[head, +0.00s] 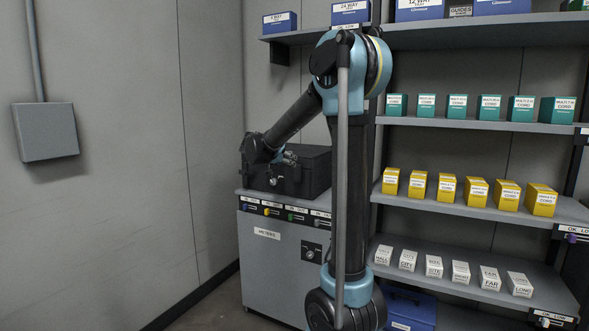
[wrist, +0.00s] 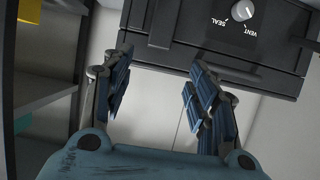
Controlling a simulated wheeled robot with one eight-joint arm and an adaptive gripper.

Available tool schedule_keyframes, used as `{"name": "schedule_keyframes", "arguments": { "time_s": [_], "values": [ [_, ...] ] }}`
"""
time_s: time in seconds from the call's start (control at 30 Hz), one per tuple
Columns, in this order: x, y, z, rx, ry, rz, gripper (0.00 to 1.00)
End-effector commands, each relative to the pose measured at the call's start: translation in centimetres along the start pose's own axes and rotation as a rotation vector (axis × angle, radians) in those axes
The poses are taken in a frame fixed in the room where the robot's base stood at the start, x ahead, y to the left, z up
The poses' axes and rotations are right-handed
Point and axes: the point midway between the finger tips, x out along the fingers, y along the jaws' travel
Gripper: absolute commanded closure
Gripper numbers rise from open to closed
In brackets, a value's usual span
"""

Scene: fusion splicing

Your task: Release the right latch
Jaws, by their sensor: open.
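A black case (head: 312,172) stands on top of a grey cabinet. It also fills the top of the wrist view (wrist: 270,65), where it appears upside down. A latch (wrist: 163,22) shows there on the case's front, on the side toward the shelves, so I take it as the right latch. I cannot tell for sure whether it is fastened. A round knob (wrist: 243,10) marked VENT and SEAL sits beside it. My gripper (wrist: 161,68) is open and empty, its fingers near the case's front edge close to the latch. In the head view my gripper (head: 287,158) is at the case's front.
The grey cabinet (head: 265,265) has a row of labelled coloured tags along its top edge. Shelves (head: 470,205) with green, yellow and white boxes stand to the right. A grey wall box (head: 46,131) hangs at the left. The floor before the left wall is clear.

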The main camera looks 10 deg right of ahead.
Motion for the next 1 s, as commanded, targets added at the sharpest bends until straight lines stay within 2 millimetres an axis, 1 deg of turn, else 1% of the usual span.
{"name": "schedule_keyframes", "arguments": {
  "time_s": [0.03, 0.3, 0.5, 0.7, 1.0],
  "values": [
    [1.0, 0.1, 0.0, 0.001, 0.000, 0.003, 0.47],
    [5.8, 0.1, 0.0, 0.001, 0.000, 0.003, 0.47],
    [8.7, 0.1, 0.0, 0.001, -0.001, 0.001, 0.47],
    [10.2, 0.1, 0.0, 0.001, -0.001, 0.001, 0.47],
    [10.5, 0.1, 0.0, 0.001, -0.001, 0.000, 0.47]
  ]
}}
